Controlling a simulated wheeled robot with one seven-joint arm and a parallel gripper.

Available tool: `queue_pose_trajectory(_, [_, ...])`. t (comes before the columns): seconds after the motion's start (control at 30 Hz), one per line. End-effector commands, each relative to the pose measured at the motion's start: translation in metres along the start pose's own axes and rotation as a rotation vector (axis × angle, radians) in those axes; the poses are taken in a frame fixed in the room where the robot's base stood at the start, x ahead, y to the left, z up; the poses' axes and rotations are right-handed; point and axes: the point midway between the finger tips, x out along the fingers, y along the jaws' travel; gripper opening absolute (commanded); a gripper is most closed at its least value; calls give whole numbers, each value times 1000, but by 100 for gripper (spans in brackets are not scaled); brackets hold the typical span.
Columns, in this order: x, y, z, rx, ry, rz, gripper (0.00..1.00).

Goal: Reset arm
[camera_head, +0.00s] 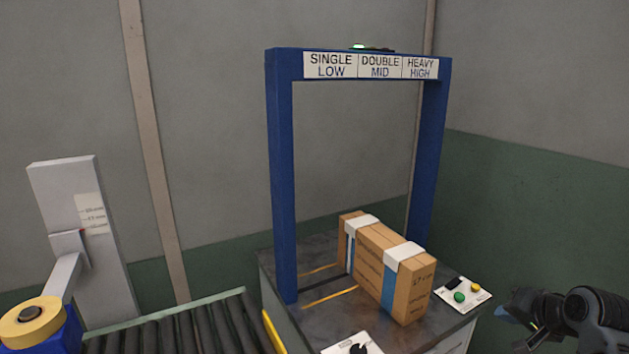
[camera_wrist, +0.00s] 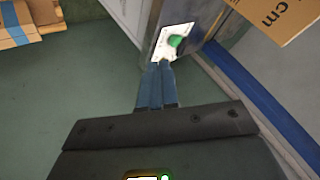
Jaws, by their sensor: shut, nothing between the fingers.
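My gripper (camera_head: 500,312) is at the lower right of the head view, to the right of the table's control panel and apart from it. In the wrist view its two blue fingers (camera_wrist: 161,68) are together with nothing between them. Beyond the tips in that view is a white panel (camera_wrist: 165,52) with a green button (camera_wrist: 176,41). In the head view this kind of panel (camera_head: 477,291) has a green and a yellow button. My arm (camera_head: 590,310) is partly cut off by the right edge.
A strapped cardboard box (camera_head: 372,258) stands on the dark table (camera_head: 275,268) under a blue labelled frame (camera_head: 281,180). A roller conveyor (camera_head: 200,330) and a tape dispenser (camera_head: 35,318) are at left. In the wrist view, cardboard shows at upper right (camera_wrist: 275,15) and upper left (camera_wrist: 30,30).

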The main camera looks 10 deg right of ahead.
Motion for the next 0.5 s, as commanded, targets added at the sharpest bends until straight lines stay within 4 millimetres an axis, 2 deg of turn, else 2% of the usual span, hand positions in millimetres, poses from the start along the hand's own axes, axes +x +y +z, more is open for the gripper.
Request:
queue_pose_trajectory(0.33, [5,-7,41,-17,17,-32,0])
queue_pose_trajectory(0.5, [6,-10,72,-32,32,-54,0])
